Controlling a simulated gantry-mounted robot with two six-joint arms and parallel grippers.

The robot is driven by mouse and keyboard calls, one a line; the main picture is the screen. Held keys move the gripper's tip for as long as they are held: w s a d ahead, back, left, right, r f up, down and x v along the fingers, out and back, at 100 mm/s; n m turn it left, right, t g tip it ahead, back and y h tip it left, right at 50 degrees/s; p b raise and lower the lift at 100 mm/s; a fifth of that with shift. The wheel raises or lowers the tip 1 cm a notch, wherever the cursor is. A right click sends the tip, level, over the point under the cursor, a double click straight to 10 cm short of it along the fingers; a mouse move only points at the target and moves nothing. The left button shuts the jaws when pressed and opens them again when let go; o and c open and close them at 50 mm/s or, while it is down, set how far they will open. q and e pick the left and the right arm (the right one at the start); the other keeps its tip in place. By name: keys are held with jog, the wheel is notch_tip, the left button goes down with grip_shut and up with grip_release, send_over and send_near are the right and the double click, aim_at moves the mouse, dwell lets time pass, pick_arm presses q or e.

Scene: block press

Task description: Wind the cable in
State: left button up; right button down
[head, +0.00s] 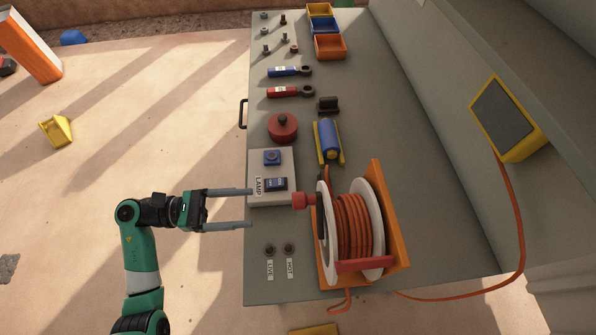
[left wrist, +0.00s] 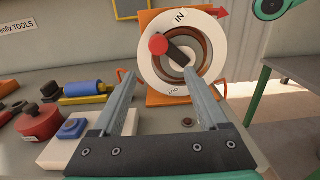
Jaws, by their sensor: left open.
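The cable reel (head: 325,262) has white flanges in an orange frame, with orange cable (head: 352,228) wound on its drum. Its crank has a red knob (head: 303,201) on the side towards my left gripper. My right gripper is not in view.
A red round pot (head: 283,127), a blue roller (head: 327,138) and tools lie farther back. Loose cable (head: 524,240) runs to a yellow-framed panel (head: 505,115).

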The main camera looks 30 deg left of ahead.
pick_arm(q)
jog(key=r+x, duration=0.1)
jog(key=x, duration=1)
jog(key=shift+w+r, duration=0.1)
grip_shut()
dwell(1.3)
